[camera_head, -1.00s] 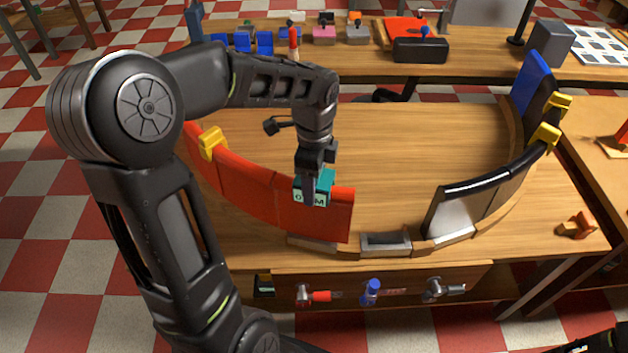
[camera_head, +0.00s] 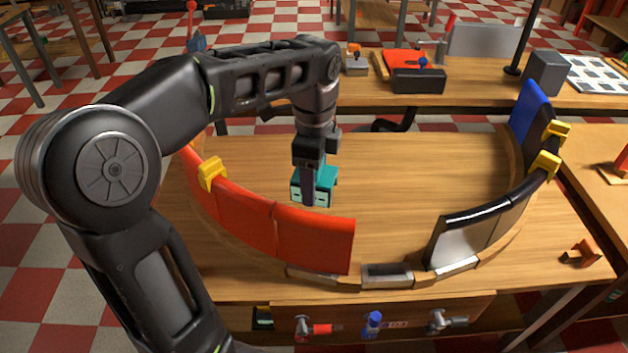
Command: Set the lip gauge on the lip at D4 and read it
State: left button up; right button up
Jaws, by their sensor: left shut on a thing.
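The teal lip gauge (camera_head: 325,182) is held by my left gripper (camera_head: 309,172), whose jaws are shut on it. Its small pale display faces me, and I cannot make out a clear reading. The gauge hangs above and behind the top edge of the red curved panels (camera_head: 312,238), apart from the lip as far as I can see. The red panels stand upright in the left part of a wooden ring. No D4 label is legible. My right gripper is out of view.
Yellow clips sit on the red panels (camera_head: 211,173) and on the right-hand panels (camera_head: 546,163). A black-edged panel (camera_head: 470,230) and a blue one (camera_head: 530,108) stand on the right. An empty grey slot (camera_head: 387,275) lies at the front. Tools hang on the drawer front (camera_head: 372,322).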

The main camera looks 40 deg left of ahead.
pick_arm(q)
jog(key=shift+r, duration=0.15)
jog(key=shift+r+p, duration=2.15)
jog(key=shift+r, duration=0.25)
jog(key=shift+f, duration=0.15)
